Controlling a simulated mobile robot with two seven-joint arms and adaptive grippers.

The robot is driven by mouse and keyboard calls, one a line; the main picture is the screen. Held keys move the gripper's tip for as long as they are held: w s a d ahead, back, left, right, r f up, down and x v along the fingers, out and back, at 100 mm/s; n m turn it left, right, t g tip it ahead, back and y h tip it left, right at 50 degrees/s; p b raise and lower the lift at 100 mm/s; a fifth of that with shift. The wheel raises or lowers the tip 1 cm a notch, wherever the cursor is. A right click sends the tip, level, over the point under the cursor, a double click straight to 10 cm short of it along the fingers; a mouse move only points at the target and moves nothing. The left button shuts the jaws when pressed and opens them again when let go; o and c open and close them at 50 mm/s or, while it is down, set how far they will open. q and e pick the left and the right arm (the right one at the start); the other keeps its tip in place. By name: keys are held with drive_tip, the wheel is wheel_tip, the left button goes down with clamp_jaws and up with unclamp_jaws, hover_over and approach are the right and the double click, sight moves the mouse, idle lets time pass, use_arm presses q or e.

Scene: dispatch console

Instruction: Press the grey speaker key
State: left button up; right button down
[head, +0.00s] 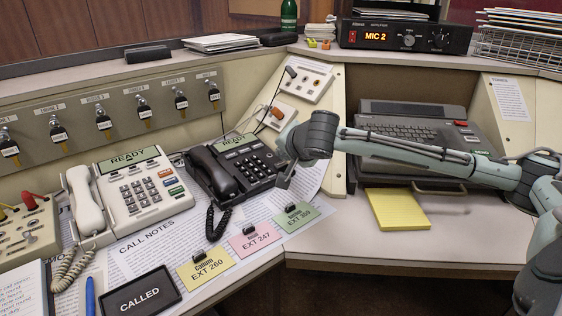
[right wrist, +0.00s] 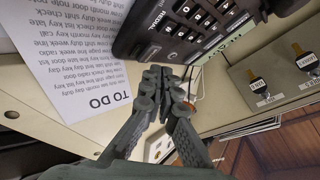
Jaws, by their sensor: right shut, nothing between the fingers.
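The dark desk phone (head: 251,166) stands mid-console with its handset on the left and a lit READY display; part of its keypad also shows in the right wrist view (right wrist: 192,36). A cream phone (head: 145,192) with a READY display and several coloured keys stands to its left. I cannot make out which key is the grey speaker key. My right gripper (head: 284,184) is shut and empty, pointing down just right of the dark phone. In the right wrist view its closed fingertips (right wrist: 165,76) appear beside the phone's edge, apparently apart from it. My left gripper is not in view.
Cards marked EXT 260 (head: 206,267), EXT 247 (head: 254,240) and EXT 259 (head: 297,217) lie along the front edge. A TO DO sheet (right wrist: 75,60) lies by the gripper. A yellow pad (head: 398,210) and a keyboard machine (head: 420,150) are to the right.

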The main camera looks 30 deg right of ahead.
drive_tip(key=r+p, duration=0.1)
drive_tip(key=r, duration=0.1)
drive_tip(key=r+p, duration=0.1)
drive_tip(key=shift+s+p, duration=0.25)
drive_tip(key=shift+p, duration=0.05)
drive_tip(key=shift+r, duration=0.2)
drive_tip(key=shift+s+r, duration=0.15)
drive_tip(key=shift+r, duration=0.6)
